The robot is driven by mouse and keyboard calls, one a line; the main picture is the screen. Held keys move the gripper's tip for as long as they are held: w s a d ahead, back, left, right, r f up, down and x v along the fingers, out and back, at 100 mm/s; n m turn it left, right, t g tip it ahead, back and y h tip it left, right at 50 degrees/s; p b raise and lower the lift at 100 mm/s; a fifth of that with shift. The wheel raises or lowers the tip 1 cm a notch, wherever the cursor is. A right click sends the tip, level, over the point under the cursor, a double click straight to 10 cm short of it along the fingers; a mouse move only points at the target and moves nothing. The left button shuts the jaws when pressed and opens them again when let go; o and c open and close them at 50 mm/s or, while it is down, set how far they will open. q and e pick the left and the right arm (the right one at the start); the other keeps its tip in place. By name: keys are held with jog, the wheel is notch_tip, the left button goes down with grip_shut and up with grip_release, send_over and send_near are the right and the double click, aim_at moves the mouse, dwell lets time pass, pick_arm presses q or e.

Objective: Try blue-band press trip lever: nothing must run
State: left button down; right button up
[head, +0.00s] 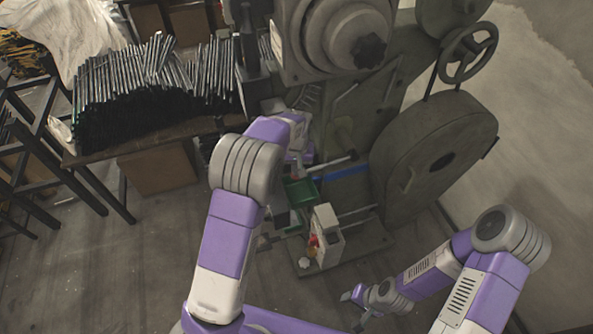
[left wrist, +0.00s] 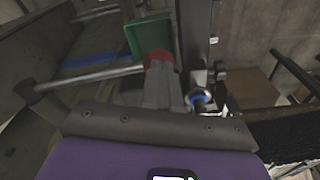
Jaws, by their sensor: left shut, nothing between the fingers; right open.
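The press with the blue band (head: 342,174) stands at the centre; the band also shows in the left wrist view (left wrist: 90,60). A pale rod-like lever (head: 332,164) sticks out from it just above the band. In the left wrist view the lever (left wrist: 90,79) runs to a red knob (left wrist: 158,60). My left gripper (left wrist: 163,80) is shut and empty, its fingertips right at the knob; whether they touch it I cannot tell. In the head view my wrist largely hides those fingers. My right gripper (head: 351,303) is open and empty, low over the floor, away from the press.
A green tray (head: 300,192) sits just below the lever. A pale box with red parts (head: 322,236) stands on the press base. A bench of dark rods (head: 150,95) is at left. A large wheel guard (head: 435,160) and handwheel (head: 468,52) are at right.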

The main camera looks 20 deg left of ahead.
pick_arm(q)
notch_tip(320, 180, down, 3)
jog(key=shift+r+b, duration=0.1)
jog(key=shift+b, duration=0.5)
pick_arm(e)
jog(key=shift+f, duration=0.85)
pick_arm(q)
jog(key=shift+s+r, duration=0.1)
jog(key=shift+s, duration=0.05)
jog(key=shift+s+d+r+p, duration=0.15)
jog(key=shift+s+d+r, duration=0.1)
jog(key=shift+s, duration=0.5)
jog(key=shift+s+d+r+p, duration=0.15)
jog(key=shift+s+r, duration=0.1)
jog(key=shift+s, duration=0.45)
pick_arm(e)
jog(key=shift+r, duration=0.25)
pick_arm(q)
jog(key=shift+w, duration=0.15)
notch_tip(320, 180, up, 8)
jog(key=f, duration=0.1)
send_over(296, 178)
jog(key=s, duration=0.3)
jog(key=shift+w+d+r+p, duration=0.1)
jog(key=shift+d+r+p, duration=0.15)
jog(key=shift+d+p, duration=0.15)
pick_arm(e)
jog(key=shift+r, duration=0.3)
